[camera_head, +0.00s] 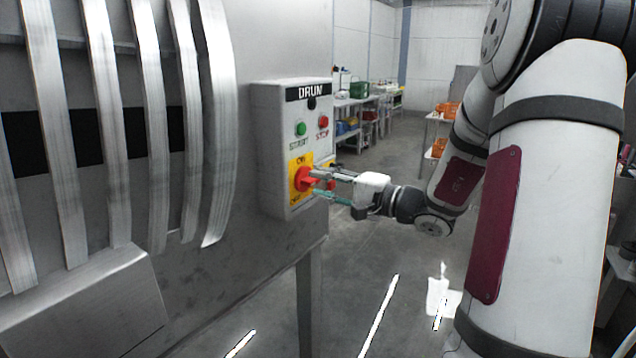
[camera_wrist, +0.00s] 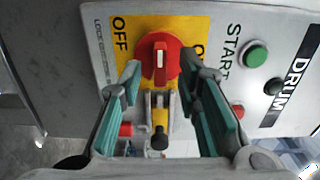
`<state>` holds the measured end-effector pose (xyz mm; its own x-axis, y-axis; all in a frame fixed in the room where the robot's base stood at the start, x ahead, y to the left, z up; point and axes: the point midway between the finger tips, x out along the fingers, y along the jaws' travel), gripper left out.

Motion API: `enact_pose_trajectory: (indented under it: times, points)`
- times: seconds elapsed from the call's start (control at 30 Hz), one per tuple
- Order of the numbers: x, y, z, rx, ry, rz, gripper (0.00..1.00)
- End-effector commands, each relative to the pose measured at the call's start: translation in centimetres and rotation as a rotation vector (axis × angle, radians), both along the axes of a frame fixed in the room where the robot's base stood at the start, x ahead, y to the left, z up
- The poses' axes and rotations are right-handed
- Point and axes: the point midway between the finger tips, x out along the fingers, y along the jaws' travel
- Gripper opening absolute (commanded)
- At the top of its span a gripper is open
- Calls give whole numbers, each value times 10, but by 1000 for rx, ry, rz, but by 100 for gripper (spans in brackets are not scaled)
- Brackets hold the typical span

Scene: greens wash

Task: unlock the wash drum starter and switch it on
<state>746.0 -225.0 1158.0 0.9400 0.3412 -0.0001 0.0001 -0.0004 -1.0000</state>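The starter box (camera_head: 265,150) is grey, labelled DRUM, and fixed to the drum machine's side. Its red rotary knob (camera_head: 304,179) sits on a yellow ON/OFF plate (camera_head: 294,166). In the wrist view the knob (camera_wrist: 158,58) has a white mark running up and down the picture, with OFF at left and ON partly hidden at right. Just below the knob is a metal fitting with a yellow and black part (camera_wrist: 159,130); its shape is partly unclear. My gripper (camera_wrist: 163,80) is open, with its teal-padded fingers on either side of the knob and fitting and nothing clasped.
A green START button (camera_head: 301,129) and a red STOP button (camera_head: 323,122) sit above the knob. Curved metal slats (camera_head: 150,110) stand left of the box. Shelves with crates (camera_head: 355,112) line the back. The floor right of the machine is open.

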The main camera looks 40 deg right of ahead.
Motion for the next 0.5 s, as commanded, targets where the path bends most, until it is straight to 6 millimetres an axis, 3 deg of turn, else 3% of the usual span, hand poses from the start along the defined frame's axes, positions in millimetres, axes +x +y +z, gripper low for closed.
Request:
enact_pose_trajectory:
  times: [0.2, 0.5]
  points:
    - [15, 6, 0, 1, 0, 0, 31]
    - [17, 6, 0, 0, 0, 0, 31]
